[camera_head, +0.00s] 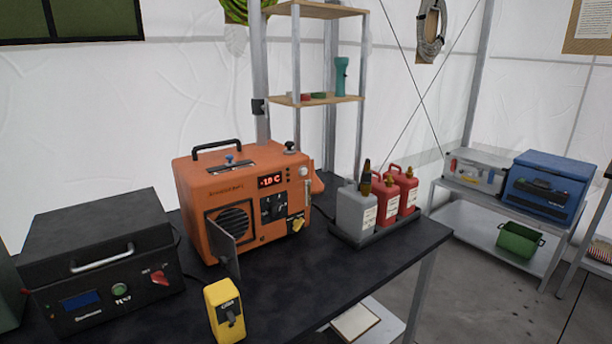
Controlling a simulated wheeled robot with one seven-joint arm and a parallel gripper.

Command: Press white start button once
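An orange heater-like machine (196,211) stands on the black table (310,281). Its display (270,181) reads about -10 C in red. A small round white button (304,171) sits at the upper right of its front panel, beside a column of small dark dots. A black knob (273,207) is in the middle of the panel, and a yellow part (296,224) is at the lower right. A small flap (222,243) stands open at the front left, by the round grille. My gripper does not show in this view.
A black box (100,262) with a green button and red knob stands at left. A yellow device (224,311) stands in front of the machine. A tray (383,235) of grey and red bottles is at right. Table is clear at front right.

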